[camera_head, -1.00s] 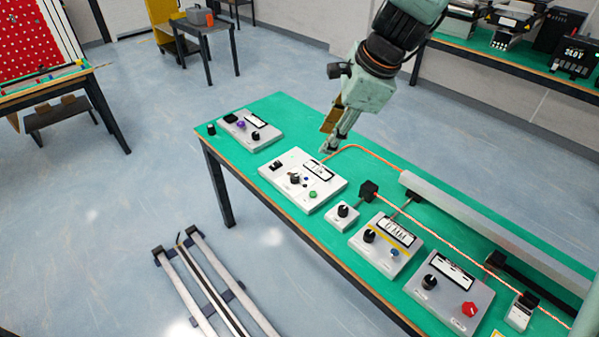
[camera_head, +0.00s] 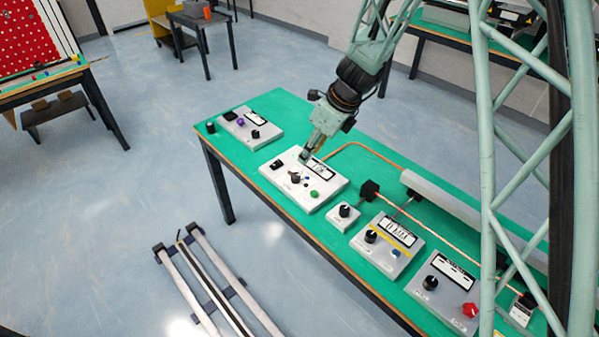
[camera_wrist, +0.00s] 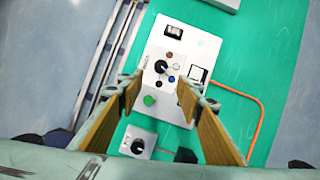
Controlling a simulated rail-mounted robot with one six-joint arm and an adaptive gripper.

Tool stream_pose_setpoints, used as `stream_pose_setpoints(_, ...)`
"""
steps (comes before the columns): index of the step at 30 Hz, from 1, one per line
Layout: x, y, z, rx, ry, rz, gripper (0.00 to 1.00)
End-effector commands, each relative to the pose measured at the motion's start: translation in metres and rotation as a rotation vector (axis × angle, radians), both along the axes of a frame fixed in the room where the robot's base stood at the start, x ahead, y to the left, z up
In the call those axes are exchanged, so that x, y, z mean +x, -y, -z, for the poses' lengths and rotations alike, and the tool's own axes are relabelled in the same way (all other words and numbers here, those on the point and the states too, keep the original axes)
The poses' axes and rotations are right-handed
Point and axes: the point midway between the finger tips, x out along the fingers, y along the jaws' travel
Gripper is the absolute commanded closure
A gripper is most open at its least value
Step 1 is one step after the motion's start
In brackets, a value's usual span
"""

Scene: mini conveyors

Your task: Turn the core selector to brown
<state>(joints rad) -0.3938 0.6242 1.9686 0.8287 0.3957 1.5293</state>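The core selector is a black knob (camera_wrist: 161,67) on a white panel (camera_head: 325,192), with small brown, pale, blue and dark dots around one side. The brown dot (camera_wrist: 169,55) is just above right of the knob in the wrist view. The knob also shows in the head view (camera_head: 295,179). I cannot tell clearly which dot its pointer faces. My gripper (camera_head: 305,157) is above the panel, pointing down. In the wrist view its two brown-padded fingers (camera_wrist: 158,95) are apart with nothing between them. The knob shows beyond the gap, not touched.
The panel also carries a green button (camera_wrist: 149,100), a black switch (camera_wrist: 174,31) and a display (camera_wrist: 198,74). An orange cable (camera_head: 360,146) curves behind it. Other control boxes stand on the green table on both sides, including a small knob box (camera_head: 343,216).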

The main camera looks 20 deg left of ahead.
Motion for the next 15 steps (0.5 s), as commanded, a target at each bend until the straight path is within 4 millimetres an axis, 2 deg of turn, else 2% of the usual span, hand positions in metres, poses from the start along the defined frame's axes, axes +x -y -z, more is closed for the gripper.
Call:
stream_pose_setpoints(4,0.0021,-0.0043,0.0077,0.002,-0.012,0.023,0.67)
stream_pose_setpoints(15,0.0025,-0.0048,0.0089,0.002,-0.012,0.027,0.67)
